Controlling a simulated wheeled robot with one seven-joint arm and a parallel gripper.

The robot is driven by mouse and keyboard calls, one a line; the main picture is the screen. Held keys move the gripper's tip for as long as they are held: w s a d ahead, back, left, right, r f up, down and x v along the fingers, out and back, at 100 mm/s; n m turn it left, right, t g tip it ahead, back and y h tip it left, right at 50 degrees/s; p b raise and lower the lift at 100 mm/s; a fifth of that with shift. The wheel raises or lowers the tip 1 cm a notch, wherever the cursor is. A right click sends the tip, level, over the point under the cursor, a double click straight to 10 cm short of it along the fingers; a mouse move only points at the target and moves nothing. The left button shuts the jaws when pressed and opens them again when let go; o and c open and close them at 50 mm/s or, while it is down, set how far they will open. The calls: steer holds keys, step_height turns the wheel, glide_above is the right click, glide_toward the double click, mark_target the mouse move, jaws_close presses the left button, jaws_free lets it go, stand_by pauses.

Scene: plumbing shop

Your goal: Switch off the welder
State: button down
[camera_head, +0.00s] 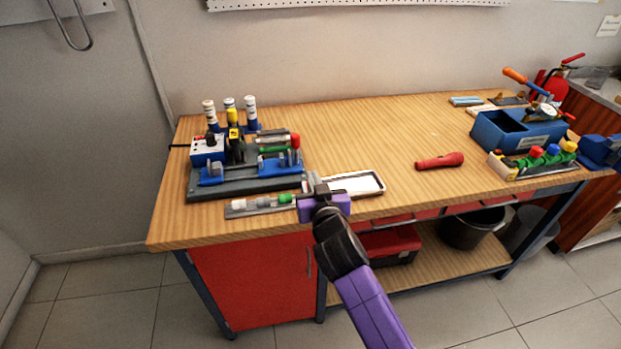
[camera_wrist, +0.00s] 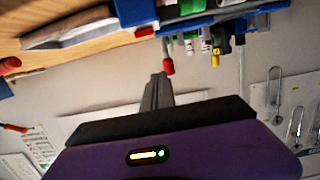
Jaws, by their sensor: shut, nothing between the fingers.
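The welder, a small blue box with a white front panel (camera_head: 208,147), stands at the left of the bench, on or beside a dark grey base (camera_head: 245,183). Dark and red knobs show on it, but the switch position is too small to read. Black and yellow parts stand just right of the box. My purple gripper (camera_head: 316,185) is shut and empty, near the bench's front edge, to the right and in front of the welder. In the wrist view the closed fingers (camera_wrist: 159,86) point toward a small red-tipped part; I cannot tell whether they touch it.
Blue clamps (camera_head: 280,162) sit on the base's right side. White bottles (camera_head: 250,110) stand behind the welder. A tray (camera_head: 353,184) lies right of my gripper. A red tool (camera_head: 440,161) and a blue bin (camera_head: 512,135) are farther right.

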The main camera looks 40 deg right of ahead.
steer(key=v, duration=0.2)
steer(key=r+v, duration=0.1)
steer(key=v, duration=0.2)
steer(key=shift+s+b, duration=0.15)
steer(key=shift+b, duration=0.15)
steer(key=s+a+r+n+t+y, duration=0.2)
steer(key=s+a+n+t+y, duration=0.2)
steer(key=s+a, duration=0.65)
steer(key=s+a+f+n+y, duration=0.1)
steer(key=s+a, duration=0.2)
steer(key=s, duration=0.4)
steer(key=s+a+f+n+g+y, duration=0.1)
steer(key=s+a+f+y, duration=0.1)
steer(key=s, duration=0.5)
steer(key=s+a+f+g+y, duration=0.1)
steer(key=s+a+y, duration=0.1)
steer(key=s+a, duration=0.2)
steer(key=s, duration=0.3)
steer(key=shift+s+f+n, duration=0.4)
